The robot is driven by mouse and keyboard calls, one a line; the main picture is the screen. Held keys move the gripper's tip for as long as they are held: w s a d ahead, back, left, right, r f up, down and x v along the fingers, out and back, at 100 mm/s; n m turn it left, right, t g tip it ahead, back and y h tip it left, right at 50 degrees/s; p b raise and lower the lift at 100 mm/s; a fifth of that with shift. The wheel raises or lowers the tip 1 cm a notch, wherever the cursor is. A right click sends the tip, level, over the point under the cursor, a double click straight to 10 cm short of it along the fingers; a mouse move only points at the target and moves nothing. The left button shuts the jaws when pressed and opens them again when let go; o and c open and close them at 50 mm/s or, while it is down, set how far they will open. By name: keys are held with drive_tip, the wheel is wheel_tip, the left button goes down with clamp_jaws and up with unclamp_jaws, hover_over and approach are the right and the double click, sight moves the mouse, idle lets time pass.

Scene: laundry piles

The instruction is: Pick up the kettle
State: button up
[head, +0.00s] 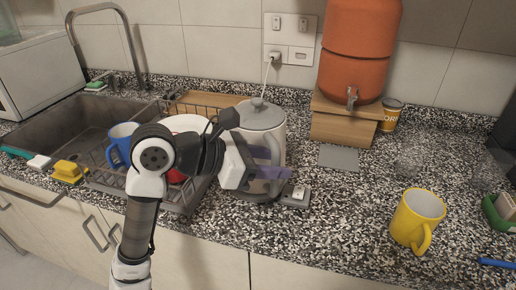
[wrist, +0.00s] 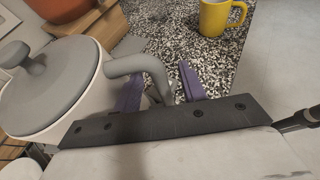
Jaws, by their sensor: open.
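The kettle (head: 264,118), pale with a grey lid and knob, stands upright on the counter behind my gripper. My gripper (head: 278,162) is open, with its purple fingers in front of the kettle's body in the head view. In the wrist view the kettle (wrist: 62,90) fills the left side. Its grey handle (wrist: 150,66) curves down between the two spread fingers of my gripper (wrist: 161,78). I cannot tell whether either finger touches the handle. My arm and gripper hide the kettle's lower left side in the head view.
A dish rack (head: 100,182) with a blue mug (head: 121,141) and a white plate (head: 187,123) is left of the kettle. An orange dispenser (head: 360,50) stands on a wooden box (head: 338,128) behind right. A yellow mug (head: 414,220) stands right; counter between is clear.

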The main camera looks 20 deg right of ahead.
drive_tip(key=shift+d+f, duration=0.25)
drive_tip(key=shift+d, duration=0.25)
clamp_jaws()
idle(1.1)
